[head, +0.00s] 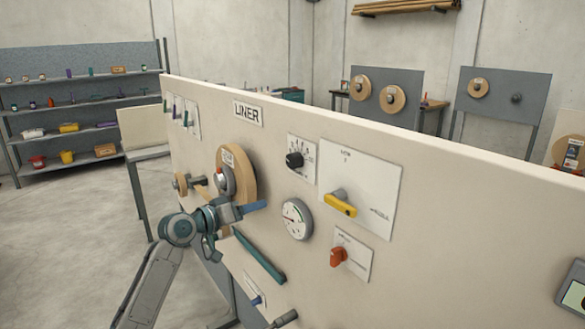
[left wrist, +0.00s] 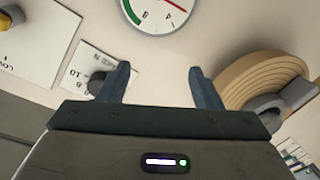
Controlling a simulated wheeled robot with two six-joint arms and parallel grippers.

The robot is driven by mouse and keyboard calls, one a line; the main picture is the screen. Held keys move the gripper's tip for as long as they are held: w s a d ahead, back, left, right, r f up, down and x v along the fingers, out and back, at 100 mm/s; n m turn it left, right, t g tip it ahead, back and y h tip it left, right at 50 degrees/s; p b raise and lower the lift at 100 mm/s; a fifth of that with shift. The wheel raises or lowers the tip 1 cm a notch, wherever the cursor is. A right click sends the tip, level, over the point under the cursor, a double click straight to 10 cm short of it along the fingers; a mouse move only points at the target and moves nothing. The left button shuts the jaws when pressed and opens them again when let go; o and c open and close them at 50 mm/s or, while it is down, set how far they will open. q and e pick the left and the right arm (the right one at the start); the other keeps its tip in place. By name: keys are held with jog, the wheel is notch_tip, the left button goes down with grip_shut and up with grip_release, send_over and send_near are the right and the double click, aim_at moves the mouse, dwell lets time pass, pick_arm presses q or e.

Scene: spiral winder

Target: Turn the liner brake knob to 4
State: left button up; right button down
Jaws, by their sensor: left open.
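The liner brake knob (head: 294,160) looks like the black knob on a small white scale plate, right of the LINER sign (head: 248,113). Its pointer setting is too small to read. In the left wrist view, the scale plate (left wrist: 82,62) appears upside down, with a 10 legible, and the dark knob (left wrist: 97,82) is partly hidden behind a finger. My left gripper (head: 248,211) is open and empty in front of the panel, left of and below the knob, apart from it. Its two fingers (left wrist: 160,70) show in the wrist view with nothing between them. My right gripper is not in view.
A round gauge (head: 296,219) sits below the knob. A yellow lever (head: 341,204) on a large plate is to the right, with a red knob (head: 338,256) below. A wooden roll (head: 238,178) sticks out to the left, close to my gripper. A green bar (head: 259,258) is below.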

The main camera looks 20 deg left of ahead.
aim_at(289, 161)
pick_arm(q)
notch_tip(289, 161, up, 12)
jog(key=s+d+m+h+p, duration=0.1)
jog(key=s+d+m+h, duration=0.1)
jog(key=p+x, duration=0.4)
jog(key=x, duration=0.5)
jog(key=shift+w+d, duration=0.2)
jog(key=shift+d, duration=0.1)
jog(key=shift+w+d+f+p, duration=0.15)
jog(key=shift+w+d+p, duration=0.25)
jog(key=shift+w, duration=0.1)
